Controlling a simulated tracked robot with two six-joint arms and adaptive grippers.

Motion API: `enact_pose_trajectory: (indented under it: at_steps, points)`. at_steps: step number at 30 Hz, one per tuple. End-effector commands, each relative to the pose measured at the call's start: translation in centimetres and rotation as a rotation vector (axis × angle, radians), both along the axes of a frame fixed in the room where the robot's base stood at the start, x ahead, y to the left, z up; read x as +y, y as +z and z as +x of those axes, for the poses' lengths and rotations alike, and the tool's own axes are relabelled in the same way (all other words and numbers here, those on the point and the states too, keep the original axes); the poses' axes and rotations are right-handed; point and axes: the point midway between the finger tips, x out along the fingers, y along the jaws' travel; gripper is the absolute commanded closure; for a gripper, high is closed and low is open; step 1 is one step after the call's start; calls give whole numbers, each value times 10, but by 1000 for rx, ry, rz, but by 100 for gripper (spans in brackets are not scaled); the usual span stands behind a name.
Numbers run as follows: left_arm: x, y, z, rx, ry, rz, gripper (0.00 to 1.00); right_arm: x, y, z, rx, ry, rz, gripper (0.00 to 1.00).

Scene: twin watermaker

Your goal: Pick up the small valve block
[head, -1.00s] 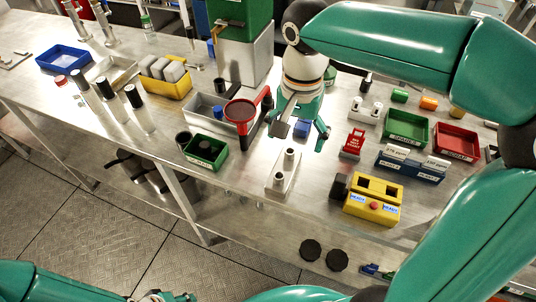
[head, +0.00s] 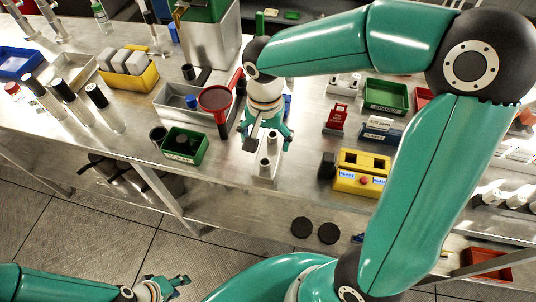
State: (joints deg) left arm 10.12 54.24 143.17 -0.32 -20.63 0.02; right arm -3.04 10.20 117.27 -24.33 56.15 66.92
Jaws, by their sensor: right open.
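A small metal block with two upright round posts (head: 265,168), which looks like the valve block, stands near the front edge of the bench. My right gripper (head: 268,138) is open, pointing down just behind and above this block, with its fingers close to the posts. I cannot tell whether they touch. The fingers partly cover the block's far end. My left gripper (head: 170,287) is low at the bottom of the view, away from the bench; its jaw state is unclear.
A red round-topped tool (head: 215,98) stands just left of my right gripper. A green bin (head: 184,146) is further left, a yellow box with a red button (head: 362,172) to the right. A grey tray (head: 172,100) and green tray (head: 386,96) lie behind. The bench's front edge is near.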

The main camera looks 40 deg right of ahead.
Motion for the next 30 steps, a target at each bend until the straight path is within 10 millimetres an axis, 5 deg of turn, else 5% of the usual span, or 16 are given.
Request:
enact_pose_trajectory:
  at_steps: [13, 22, 30]
  points:
    - [0, 7, 0, 0, 0, 0, 60, -7, -48, -4, 3, 2, 0, 12]
    - [0, 7, 0, 0, 0, 0, 60, -7, -54, -3, -1, 2, 1, 12]
    - [0, 7, 0, 0, 0, 0, 60, -7, -53, -3, -1, 2, 1, 56]
